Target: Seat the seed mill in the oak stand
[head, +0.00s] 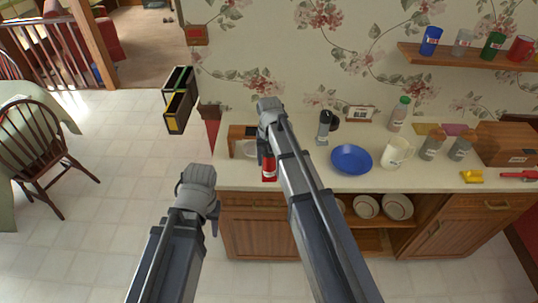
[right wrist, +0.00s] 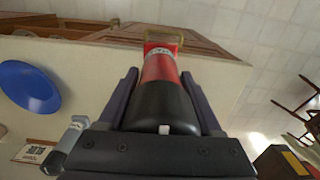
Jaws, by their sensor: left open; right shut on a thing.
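The red seed mill (head: 269,170) is at the left part of the counter in the head view, partly hidden by my right arm. My left gripper (head: 198,198) is open and empty, in front of the counter's left end.
A grey and black device (head: 324,127), a blue plate (head: 351,158) and a white jug (head: 397,153) stand to the right on the counter. A bottle (head: 399,113) is behind. A shelf (head: 440,57) with cups is above.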

